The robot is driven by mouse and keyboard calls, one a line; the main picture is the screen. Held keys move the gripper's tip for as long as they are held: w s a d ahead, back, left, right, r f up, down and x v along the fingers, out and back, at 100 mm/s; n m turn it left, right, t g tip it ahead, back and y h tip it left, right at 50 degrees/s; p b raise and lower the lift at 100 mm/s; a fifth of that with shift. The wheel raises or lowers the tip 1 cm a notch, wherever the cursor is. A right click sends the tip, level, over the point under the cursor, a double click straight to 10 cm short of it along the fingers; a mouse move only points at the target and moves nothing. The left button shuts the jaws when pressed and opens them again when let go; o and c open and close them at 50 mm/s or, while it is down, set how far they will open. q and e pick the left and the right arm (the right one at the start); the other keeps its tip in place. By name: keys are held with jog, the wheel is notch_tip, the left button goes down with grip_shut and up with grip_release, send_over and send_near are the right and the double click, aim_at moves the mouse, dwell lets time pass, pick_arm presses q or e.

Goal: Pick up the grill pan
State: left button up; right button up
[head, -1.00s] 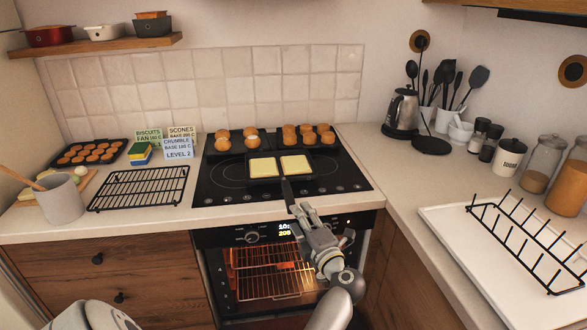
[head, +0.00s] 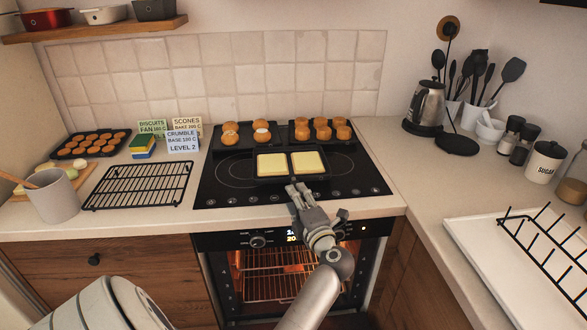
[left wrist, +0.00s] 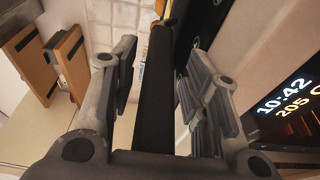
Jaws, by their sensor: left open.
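The grill pan (head: 312,177) is black and square, with two pale yellow slices (head: 271,164) in it. It sits on the front middle of the black hob. My left gripper (head: 297,188) is at the pan's front edge, over the handle, which it mostly hides in the head view. In the left wrist view the dark handle (left wrist: 158,95) runs between the two open fingers, with gaps on both sides. My right gripper is not in view.
Two muffin-style trays with buns (head: 320,130) stand behind the pan. A black cooling rack (head: 138,185) lies left of the hob. The lit oven (head: 270,275) is below the counter's front edge. A white tray with a dish rack (head: 480,240) is at right.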

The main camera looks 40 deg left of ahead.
pick_arm(q)
jog(key=shift+s+f, duration=0.1)
jog(key=shift+s, duration=0.2)
jog(key=shift+s+d+r, duration=0.2)
jog(key=shift+c, duration=0.8)
jog(key=shift+d+r, duration=0.1)
jog(key=shift+c, duration=2.5)
jog(key=shift+w, duration=0.1)
grip_shut()
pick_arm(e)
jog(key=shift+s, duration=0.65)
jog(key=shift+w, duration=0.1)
pick_arm(q)
jog(key=shift+r, duration=0.1)
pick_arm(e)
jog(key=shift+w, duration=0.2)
